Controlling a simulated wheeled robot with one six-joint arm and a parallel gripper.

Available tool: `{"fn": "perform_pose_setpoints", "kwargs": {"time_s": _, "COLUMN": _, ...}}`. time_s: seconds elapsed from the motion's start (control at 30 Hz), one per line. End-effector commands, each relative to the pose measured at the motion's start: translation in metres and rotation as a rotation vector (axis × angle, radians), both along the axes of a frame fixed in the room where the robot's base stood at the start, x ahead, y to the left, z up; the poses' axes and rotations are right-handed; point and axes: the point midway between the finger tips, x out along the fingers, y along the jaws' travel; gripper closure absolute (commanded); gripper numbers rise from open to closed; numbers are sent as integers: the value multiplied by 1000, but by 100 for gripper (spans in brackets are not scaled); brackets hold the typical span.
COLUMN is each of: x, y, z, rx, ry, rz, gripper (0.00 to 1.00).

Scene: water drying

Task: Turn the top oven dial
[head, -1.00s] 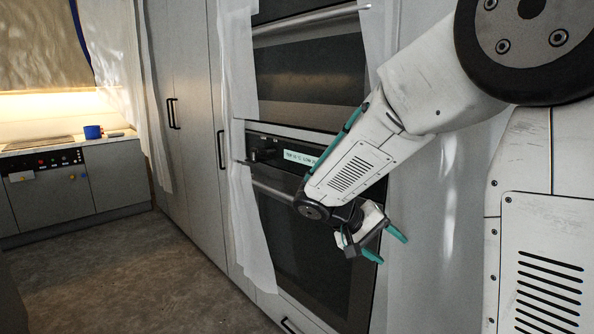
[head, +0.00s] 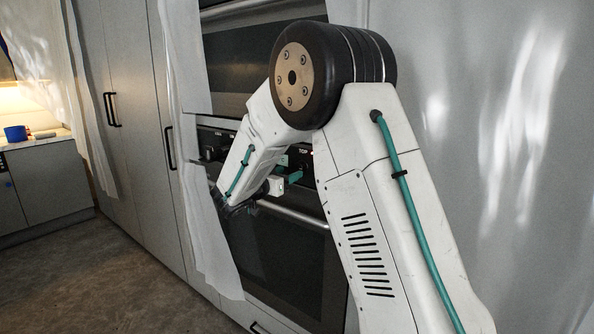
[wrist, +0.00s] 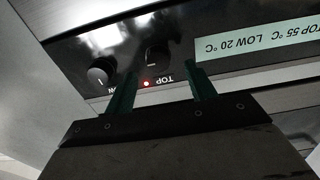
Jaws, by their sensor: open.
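The top oven dial (wrist: 157,55) is a dark knob on the black control panel, beside an upside-down "TOP" label and a small lit red light in the wrist view. My gripper (wrist: 161,70) is open, and its two teal fingers reach toward the panel on either side of this dial's label. I cannot tell whether the fingertips touch the panel. A second dial (wrist: 100,72) sits to the left, outside the fingers. In the head view my gripper (head: 290,168) is in front of the oven panel, and my arm hides part of the panel.
A pale strip (wrist: 255,38) reads "TOP 55 °C LOW 20 °C". The oven door handle (head: 290,213) runs below the panel. White curtains (head: 185,110) hang left of the oven. A counter with a blue mug (head: 15,133) stands at far left. The floor (head: 100,270) is clear.

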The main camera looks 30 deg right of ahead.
Motion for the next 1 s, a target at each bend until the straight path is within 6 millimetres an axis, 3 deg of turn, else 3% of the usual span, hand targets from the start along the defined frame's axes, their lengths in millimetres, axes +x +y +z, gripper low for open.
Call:
{"fn": "perform_pose_setpoints", "kwargs": {"time_s": 0.23, "x": 12, "y": -33, "z": 0, "rx": 1, "ry": 1, "rz": -1, "gripper": 45}}
{"fn": "perform_pose_setpoints", "kwargs": {"time_s": 0.6, "x": 14, "y": -44, "z": 0, "rx": 0, "ry": 2, "rz": -3, "gripper": 45}}
{"fn": "perform_pose_setpoints", "kwargs": {"time_s": 0.63, "x": 14, "y": -44, "z": 0, "rx": 0, "ry": 2, "rz": -4, "gripper": 47}}
{"fn": "perform_pose_setpoints", "kwargs": {"time_s": 0.8, "x": 14, "y": -44, "z": 0, "rx": 0, "ry": 2, "rz": -3, "gripper": 89}}
{"fn": "perform_pose_setpoints", "kwargs": {"time_s": 0.87, "x": 14, "y": -44, "z": 0, "rx": 0, "ry": 2, "rz": -3, "gripper": 89}}
{"fn": "perform_pose_setpoints", "kwargs": {"time_s": 0.9, "x": 13, "y": -56, "z": 0, "rx": 0, "ry": 2, "rz": -6, "gripper": 89}}
{"fn": "perform_pose_setpoints", "kwargs": {"time_s": 1.0, "x": 14, "y": -48, "z": 0, "rx": 0, "ry": 4, "rz": -4, "gripper": 89}}
